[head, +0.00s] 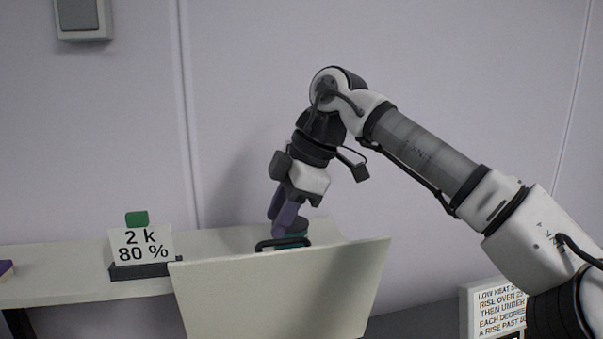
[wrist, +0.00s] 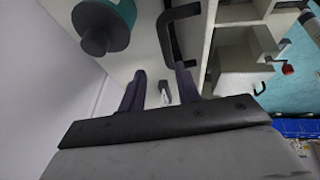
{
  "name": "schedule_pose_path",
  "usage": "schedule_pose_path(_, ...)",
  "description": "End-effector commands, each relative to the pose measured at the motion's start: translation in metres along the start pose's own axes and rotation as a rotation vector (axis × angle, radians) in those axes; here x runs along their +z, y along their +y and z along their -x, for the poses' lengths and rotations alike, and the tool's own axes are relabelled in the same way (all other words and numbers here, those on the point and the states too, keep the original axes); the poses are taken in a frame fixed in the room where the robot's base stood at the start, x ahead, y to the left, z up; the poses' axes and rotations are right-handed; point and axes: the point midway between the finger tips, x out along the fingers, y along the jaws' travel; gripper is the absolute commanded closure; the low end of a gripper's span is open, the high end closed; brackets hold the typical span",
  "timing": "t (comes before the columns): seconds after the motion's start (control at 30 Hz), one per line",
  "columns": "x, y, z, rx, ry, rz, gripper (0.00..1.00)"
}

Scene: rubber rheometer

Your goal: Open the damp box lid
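The damp box lid, as I take it, is the cream panel (head: 280,292) standing raised and tilted in the head view. Its black bar handle (head: 283,244) shows at the top edge, and it also shows in the wrist view (wrist: 170,35). My gripper (head: 283,222) points down behind the panel, close to the handle. In the wrist view my gripper (wrist: 160,85) has its two purple fingers apart, with no object clearly held. The handle's end is near the right finger; I cannot tell whether they touch. The panel hides part of the scene behind it.
A teal cylinder with a dark knob (wrist: 108,25) stands close to my fingers. A shelf (head: 75,270) holds a "2 k 80 %" card (head: 140,246) and a green block (head: 137,218). Cream open compartments (wrist: 243,50) lie at right in the wrist view. A notice (head: 497,308) stands lower right.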

Motion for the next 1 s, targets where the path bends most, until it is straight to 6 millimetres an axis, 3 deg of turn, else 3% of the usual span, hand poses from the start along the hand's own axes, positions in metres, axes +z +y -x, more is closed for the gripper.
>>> schedule_pose_path(0.2,-0.002,-0.002,0.057,0.021,0.005,-0.001,0.67)
schedule_pose_path(0.4,-0.003,-0.002,0.094,0.029,0.01,0.001,0.67)
schedule_pose_path(0.6,-0.004,-0.004,0.107,0.031,0.012,0.002,0.67)
schedule_pose_path(1.0,-0.004,-0.004,0.109,0.032,0.012,0.002,0.67)
